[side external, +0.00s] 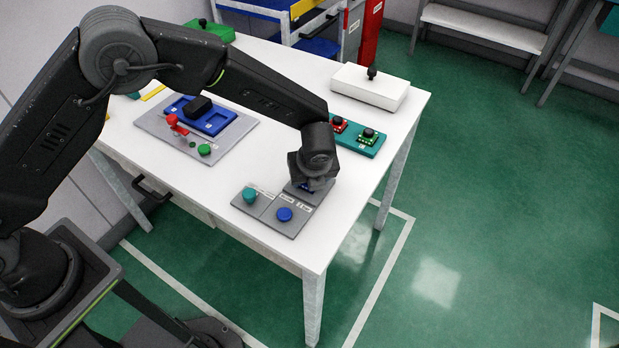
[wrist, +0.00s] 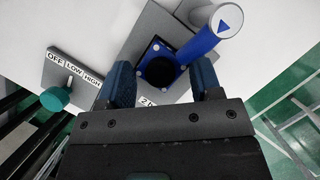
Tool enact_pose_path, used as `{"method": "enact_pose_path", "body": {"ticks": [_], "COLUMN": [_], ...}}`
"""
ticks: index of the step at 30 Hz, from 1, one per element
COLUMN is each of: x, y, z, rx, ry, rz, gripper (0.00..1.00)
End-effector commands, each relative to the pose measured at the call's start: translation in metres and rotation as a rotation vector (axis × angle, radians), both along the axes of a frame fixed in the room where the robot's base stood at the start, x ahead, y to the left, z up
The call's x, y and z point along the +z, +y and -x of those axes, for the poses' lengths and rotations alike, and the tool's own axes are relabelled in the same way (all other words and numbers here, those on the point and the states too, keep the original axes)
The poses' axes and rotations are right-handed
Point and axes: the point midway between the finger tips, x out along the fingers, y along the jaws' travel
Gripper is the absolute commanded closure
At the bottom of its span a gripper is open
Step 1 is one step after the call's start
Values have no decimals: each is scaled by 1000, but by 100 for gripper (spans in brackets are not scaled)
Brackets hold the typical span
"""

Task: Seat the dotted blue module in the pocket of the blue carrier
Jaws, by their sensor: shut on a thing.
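The dotted blue module (wrist: 162,66) has white dots at its corners and a round black knob on top. It is between the fingers of my gripper (wrist: 164,82) in the wrist view. My gripper (side external: 306,188) is shut on it, low over the grey panel at the table's front right. In the side view, the gripper hides most of the module. The blue carrier (side external: 222,121) lies on a grey plate at the left of the table, well away from my gripper. A black block (side external: 198,107) on the carrier hides part of it.
Beside my gripper are a blue knob (side external: 284,214) and a teal knob (side external: 249,195) on grey panels. A teal tray (side external: 352,143) holds red and green modules behind it. A white box (side external: 365,87) stands farther back. A red knob (side external: 173,121) stands near the carrier.

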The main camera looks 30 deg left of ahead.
Motion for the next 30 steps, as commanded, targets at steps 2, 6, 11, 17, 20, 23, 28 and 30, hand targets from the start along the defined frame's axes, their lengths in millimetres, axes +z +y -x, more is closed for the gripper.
{"method": "enact_pose_path", "body": {"ticks": [2,6,11,17,20,23,28,30], "x": [1,6,20,41,53,63,75,78], "y": [-1,-5,-18,-47,-62,-76,-92,-96], "z": [0,4,17,46,61,75,91,95], "rx": [0,-1,-4,-6,-6,-4,-3,0], "ry": [-1,-1,-1,-3,-3,-3,-1,-1], "rz": [1,0,0,1,1,1,0,0], "gripper": [69,69,69,69,69,69,69,69]}}
